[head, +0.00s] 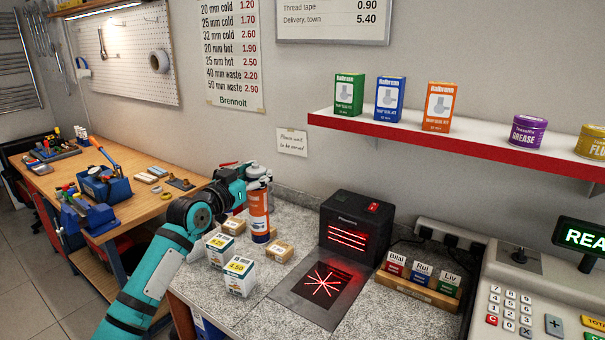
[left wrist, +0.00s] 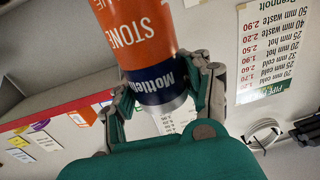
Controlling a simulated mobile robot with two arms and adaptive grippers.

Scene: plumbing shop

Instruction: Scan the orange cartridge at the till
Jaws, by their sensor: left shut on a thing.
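My left gripper (head: 257,182) is shut on the orange cartridge (head: 259,215) near its upper end, below a pale top. The cartridge stands about upright at the back of the counter, left of the till's scanner; I cannot tell whether its base touches the counter. In the left wrist view, the two fingers (left wrist: 165,92) clasp the cartridge (left wrist: 137,25) around its dark blue band. The black scanner (head: 346,237) shows red lines on its upright face and a red star on its flat plate (head: 290,291). My right gripper is not in view.
A wooden card holder (head: 420,287) and the till keypad (head: 511,309) are to the right. A shelf (head: 420,138) with boxes and tins hangs above.

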